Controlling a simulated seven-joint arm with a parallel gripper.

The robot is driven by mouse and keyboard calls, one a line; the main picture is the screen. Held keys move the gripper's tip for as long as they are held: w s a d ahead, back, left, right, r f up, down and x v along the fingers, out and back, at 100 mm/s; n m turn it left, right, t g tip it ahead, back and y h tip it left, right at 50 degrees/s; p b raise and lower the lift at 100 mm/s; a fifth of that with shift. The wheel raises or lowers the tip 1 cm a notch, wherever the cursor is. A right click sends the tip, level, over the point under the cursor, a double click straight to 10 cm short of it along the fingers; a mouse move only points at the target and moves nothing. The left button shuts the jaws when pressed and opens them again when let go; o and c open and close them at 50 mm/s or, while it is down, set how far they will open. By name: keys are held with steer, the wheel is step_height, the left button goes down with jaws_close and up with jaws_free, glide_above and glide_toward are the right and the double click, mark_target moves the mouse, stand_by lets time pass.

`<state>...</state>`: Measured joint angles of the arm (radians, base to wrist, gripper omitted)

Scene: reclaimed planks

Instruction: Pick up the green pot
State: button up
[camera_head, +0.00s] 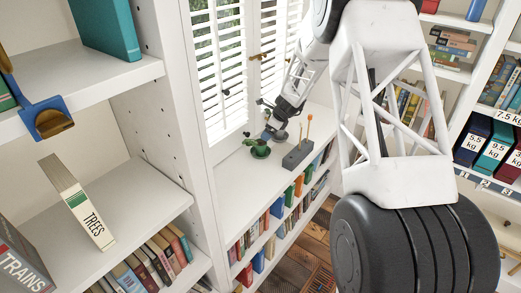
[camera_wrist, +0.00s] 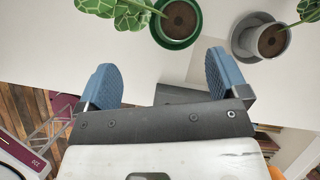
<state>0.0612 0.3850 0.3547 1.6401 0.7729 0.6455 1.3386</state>
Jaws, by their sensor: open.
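The green pot (camera_wrist: 196,32) holds dark soil and a leafy plant with patterned green leaves. It stands upright on the white top surface, just beyond my fingertips in the wrist view. In the head view the green pot (camera_head: 260,153) is small, near the window, beside the end of my arm. My gripper (camera_wrist: 164,80) is open, with its two blue-padded fingers spread and nothing held between them. The pot lies ahead of the gap, nearer the right finger, and appears apart from both fingers.
A grey pot with a saucer (camera_wrist: 244,47) stands right of the green pot. A dark grey block (camera_head: 297,156) with orange sticks stands close by on the white bookcase top (camera_head: 235,195). Window shutters (camera_head: 217,70) rise behind. Free surface lies left of the block.

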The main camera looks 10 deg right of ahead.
steer(key=m, duration=0.2)
glide_toward(260, 143)
steer(key=shift+s+a+f, duration=0.1)
steer(key=shift+a+f, duration=0.15)
steer(key=shift+f, duration=0.7)
steer(key=shift+f, duration=0.1)
steer(key=shift+x, duration=1.2)
steer(key=shift+a, duration=0.15)
steer(key=shift+x, duration=2.55)
steer(key=c, duration=1.3)
steer(key=shift+o, duration=0.2)
